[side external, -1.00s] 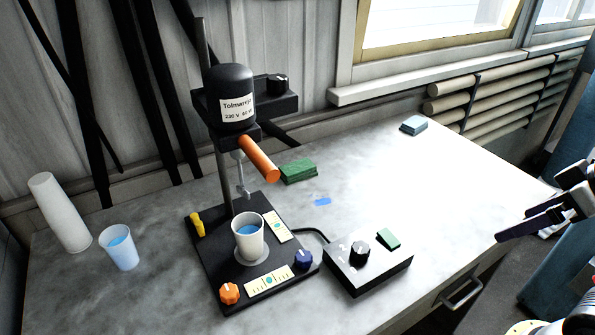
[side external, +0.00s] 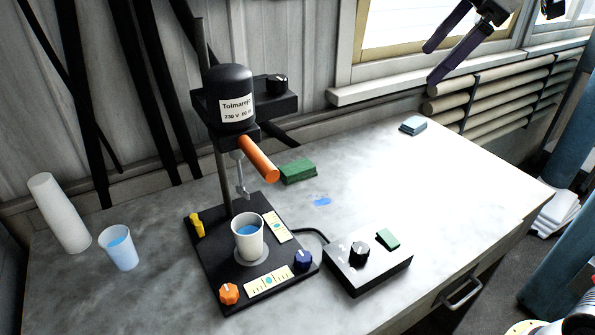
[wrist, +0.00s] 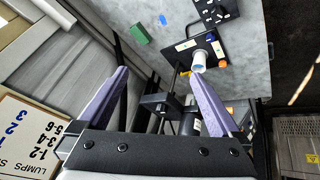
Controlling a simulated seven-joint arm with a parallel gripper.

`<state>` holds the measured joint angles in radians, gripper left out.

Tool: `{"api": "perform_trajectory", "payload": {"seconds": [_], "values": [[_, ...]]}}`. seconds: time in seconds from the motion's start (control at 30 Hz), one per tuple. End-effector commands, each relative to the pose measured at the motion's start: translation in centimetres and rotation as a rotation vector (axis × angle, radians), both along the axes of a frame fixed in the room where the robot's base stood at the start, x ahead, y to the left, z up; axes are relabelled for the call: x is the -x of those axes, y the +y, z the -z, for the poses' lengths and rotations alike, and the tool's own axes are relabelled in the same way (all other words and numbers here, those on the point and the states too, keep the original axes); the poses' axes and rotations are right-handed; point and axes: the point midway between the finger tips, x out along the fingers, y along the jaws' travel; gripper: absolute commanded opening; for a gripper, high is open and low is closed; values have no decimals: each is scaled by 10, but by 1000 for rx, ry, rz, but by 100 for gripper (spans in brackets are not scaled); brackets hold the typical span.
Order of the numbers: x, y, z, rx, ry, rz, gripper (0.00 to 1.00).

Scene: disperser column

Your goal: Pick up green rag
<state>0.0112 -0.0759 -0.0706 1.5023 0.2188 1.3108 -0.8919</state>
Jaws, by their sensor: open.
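A green rag (side external: 298,172), a folded dark green block shape, lies on the grey table behind and right of the disperser stand. It also shows in the wrist view (wrist: 141,34), toward the top and left of centre. My gripper (side external: 428,62) is raised high at the upper right in the side view, in front of the window and well away from the rag. Its two purple fingers are spread apart with nothing between them, as the wrist view (wrist: 166,84) also shows.
The disperser (side external: 232,95) with its orange handle (side external: 259,158) stands left of the rag. A cup (side external: 248,236) is on its base.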

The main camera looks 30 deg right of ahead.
Motion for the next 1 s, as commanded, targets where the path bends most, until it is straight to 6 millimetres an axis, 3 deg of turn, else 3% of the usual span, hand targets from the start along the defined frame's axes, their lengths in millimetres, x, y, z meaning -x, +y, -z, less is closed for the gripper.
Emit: {"api": "perform_trajectory", "payload": {"seconds": [0.03, 0.27, 0.47, 0.6, 0.8, 0.9, 1.0], "values": [[-24, 2, -1, 5, 5, -38, 100], [-113, 10, 11, 20, 18, -199, 100], [-184, 15, 52, 16, 41, -305, 100], [-227, 16, 97, 2, 71, -348, 100], [-270, 15, 175, -28, 137, -352, 100], [-277, 14, 210, -38, 182, -349, 100], [-279, 13, 234, -45, 218, -347, 100]]}}
